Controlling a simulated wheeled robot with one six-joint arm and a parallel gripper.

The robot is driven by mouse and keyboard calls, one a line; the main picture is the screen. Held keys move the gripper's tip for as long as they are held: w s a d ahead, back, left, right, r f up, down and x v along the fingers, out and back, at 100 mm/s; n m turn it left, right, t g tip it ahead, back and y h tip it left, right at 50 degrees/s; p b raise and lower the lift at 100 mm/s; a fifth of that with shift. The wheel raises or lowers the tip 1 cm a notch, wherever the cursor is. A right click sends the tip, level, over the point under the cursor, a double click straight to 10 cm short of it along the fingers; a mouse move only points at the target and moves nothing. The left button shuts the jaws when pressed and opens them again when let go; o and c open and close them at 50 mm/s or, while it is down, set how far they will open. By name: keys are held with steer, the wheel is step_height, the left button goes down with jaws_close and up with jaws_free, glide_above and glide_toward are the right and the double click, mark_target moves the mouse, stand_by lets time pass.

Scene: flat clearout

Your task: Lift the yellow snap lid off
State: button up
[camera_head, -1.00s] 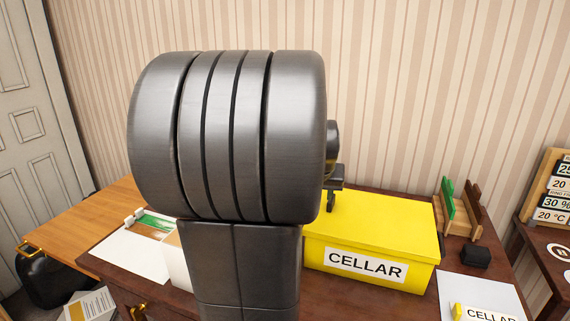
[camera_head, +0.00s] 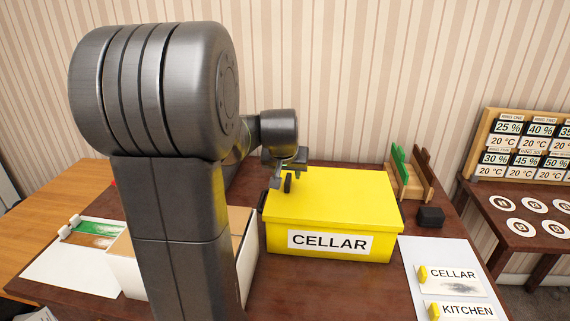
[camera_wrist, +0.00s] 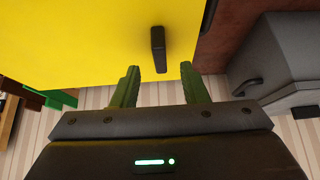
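The yellow snap lid (camera_head: 335,192) sits on the yellow box marked CELLAR (camera_head: 385,238) on the dark table. In the wrist view the lid (camera_wrist: 80,40) fills the upper left, with a small black upright grip (camera_wrist: 158,48) on it. A dark clip (camera_head: 262,200) shows at the box's left side. My gripper (camera_head: 287,165) is over the lid's back left part. In the wrist view its two green-tinted fingers (camera_wrist: 163,82) are apart and empty, and the black grip appears just beyond the gap between them. I cannot tell the exact height above the lid.
A white open box (camera_head: 245,270) stands left of the yellow box, partly hidden by my arm. A wooden rack (camera_head: 408,182) with green and brown boards and a black block (camera_head: 431,216) stand at the right. A sheet with CELLAR and KITCHEN tags (camera_head: 440,258) lies front right.

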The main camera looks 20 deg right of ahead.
mark_target(288, 178)
steer(key=x, duration=0.5)
steer(key=shift+r, duration=0.1)
jaws_close()
